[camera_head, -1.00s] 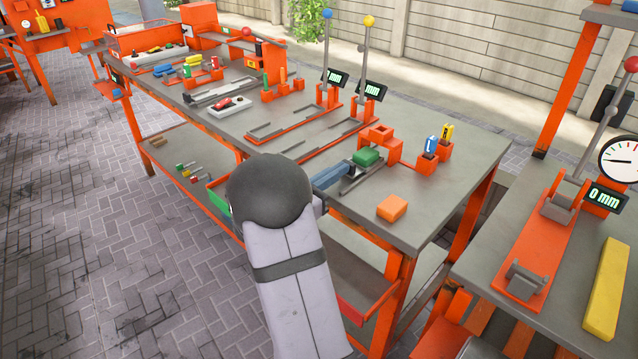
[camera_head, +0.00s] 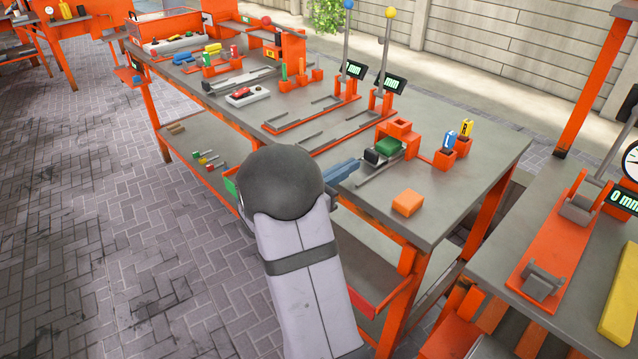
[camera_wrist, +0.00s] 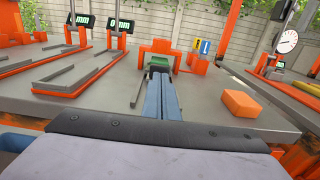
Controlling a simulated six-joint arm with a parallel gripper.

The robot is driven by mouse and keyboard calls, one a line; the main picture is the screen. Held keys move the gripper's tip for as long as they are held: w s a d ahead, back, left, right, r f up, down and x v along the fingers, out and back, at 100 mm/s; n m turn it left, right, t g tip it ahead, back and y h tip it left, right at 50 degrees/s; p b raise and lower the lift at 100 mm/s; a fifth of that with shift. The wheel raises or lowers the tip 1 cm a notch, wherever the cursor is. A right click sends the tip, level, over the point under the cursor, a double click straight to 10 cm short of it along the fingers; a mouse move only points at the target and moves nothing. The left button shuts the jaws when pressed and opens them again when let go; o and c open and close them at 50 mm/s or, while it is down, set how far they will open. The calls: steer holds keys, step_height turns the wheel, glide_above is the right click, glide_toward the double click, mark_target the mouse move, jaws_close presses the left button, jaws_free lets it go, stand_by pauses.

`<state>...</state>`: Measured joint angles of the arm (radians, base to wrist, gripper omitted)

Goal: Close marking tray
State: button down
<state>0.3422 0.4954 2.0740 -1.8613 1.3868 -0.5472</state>
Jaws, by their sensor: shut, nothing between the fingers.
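The marking tray, with a green block (camera_head: 389,146) and a dark front end (camera_head: 371,156), sits at the mouth of an orange frame (camera_head: 399,130) on the workbench. The green block also shows in the wrist view (camera_wrist: 158,63), inside or just before the orange frame (camera_wrist: 170,50); how deep it sits I cannot tell. My gripper (camera_head: 355,163), with blue fingers, is shut and empty. It points at the tray's dark end from the near side, with a small gap in the head view. In the wrist view my fingertips (camera_wrist: 160,76) partly cover the tray's front.
An orange block (camera_head: 406,202) lies near the bench's front right edge. Blue and yellow markers (camera_head: 458,137) stand in orange holders right of the frame. Orange rail fixtures with upright levers (camera_head: 385,60) stand to the left. Thin rails (camera_head: 378,173) lie before the tray.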

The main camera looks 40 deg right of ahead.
steer(key=a, duration=1)
step_height(320, 180, up, 10)
steer(key=s+d+g+p, duration=0.1)
steer(key=d+p, duration=0.1)
steer(key=p, duration=0.8)
steer(key=t+y+p, duration=0.1)
steer(key=y+p, duration=0.1)
steer(key=y, duration=0.1)
glide_toward(370, 151)
steer(key=d+f, duration=0.2)
steer(key=d, duration=0.1)
steer(key=shift+s+d+f, duration=0.1)
steer(key=shift+d+f, duration=0.1)
steer(key=shift+d, duration=1)
steer(key=shift+d+f, duration=0.1)
steer(key=shift+d, duration=0.3)
steer(key=d+b, duration=0.1)
steer(key=d, duration=0.2)
steer(key=shift+d, duration=0.25)
steer(key=shift+r, duration=0.2)
